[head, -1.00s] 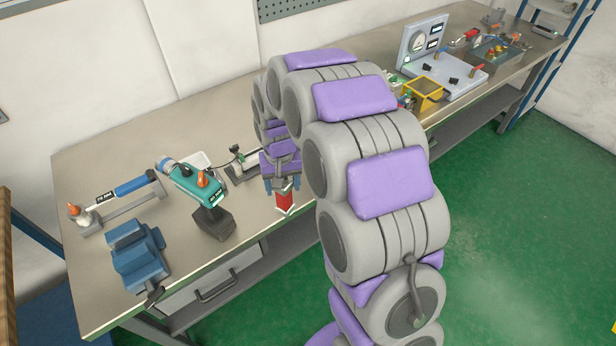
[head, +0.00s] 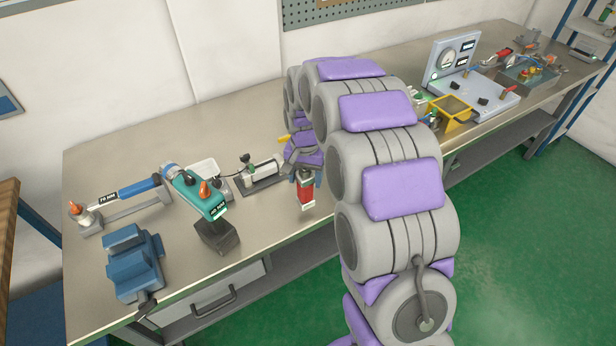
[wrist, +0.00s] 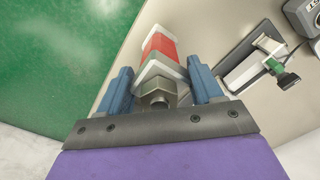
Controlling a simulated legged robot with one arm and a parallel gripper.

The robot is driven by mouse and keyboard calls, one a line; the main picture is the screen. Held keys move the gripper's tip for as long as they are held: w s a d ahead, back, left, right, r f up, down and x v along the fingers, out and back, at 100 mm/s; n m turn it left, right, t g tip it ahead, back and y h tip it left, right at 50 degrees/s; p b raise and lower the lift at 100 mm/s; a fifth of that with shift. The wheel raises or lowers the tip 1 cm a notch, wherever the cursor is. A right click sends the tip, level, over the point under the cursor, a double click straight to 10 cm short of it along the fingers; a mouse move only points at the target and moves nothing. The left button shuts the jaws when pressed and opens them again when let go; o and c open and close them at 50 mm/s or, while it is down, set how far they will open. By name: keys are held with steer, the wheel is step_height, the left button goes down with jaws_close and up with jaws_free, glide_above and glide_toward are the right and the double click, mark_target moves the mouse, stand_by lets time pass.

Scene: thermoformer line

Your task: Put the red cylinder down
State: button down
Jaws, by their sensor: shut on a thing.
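The red cylinder (head: 306,190) has a red middle and pale ends. In the head view it hangs below my gripper (head: 304,174), near the front edge of the workbench (head: 120,160). In the wrist view the cylinder (wrist: 160,48) points away from the palm, with a metal hex fitting at its near end. The two blue fingers of my gripper (wrist: 162,85) stand on either side of it, shut on it. The gap between its lower end and the bench top cannot be told.
A small clamp device (head: 258,172) stands just left of my gripper, also in the wrist view (wrist: 255,65). A teal power drill (head: 200,198), a blue vise (head: 135,262) and a blue-handled tool (head: 138,188) lie farther left. A yellow bin (head: 450,115) is to the right.

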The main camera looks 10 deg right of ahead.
steer(key=shift+w+d+f, duration=0.1)
steer(key=shift+w+d, duration=0.2)
steer(key=shift+w, duration=0.55)
steer(key=f, duration=0.1)
steer(key=w+f+b, duration=0.1)
steer(key=w+f, duration=0.1)
steer(key=shift+d+f+b, duration=0.3)
steer(key=shift+d+b, duration=0.05)
steer(key=shift+b, duration=0.05)
steer(key=shift+a, duration=0.1)
steer(key=shift+a, duration=0.15)
steer(key=shift+c, duration=2)
jaws_free()
steer(key=shift+a+f, duration=0.1)
steer(key=shift+a, duration=0.05)
steer(key=shift+o, duration=1.2)
steer(key=shift+d, duration=0.25)
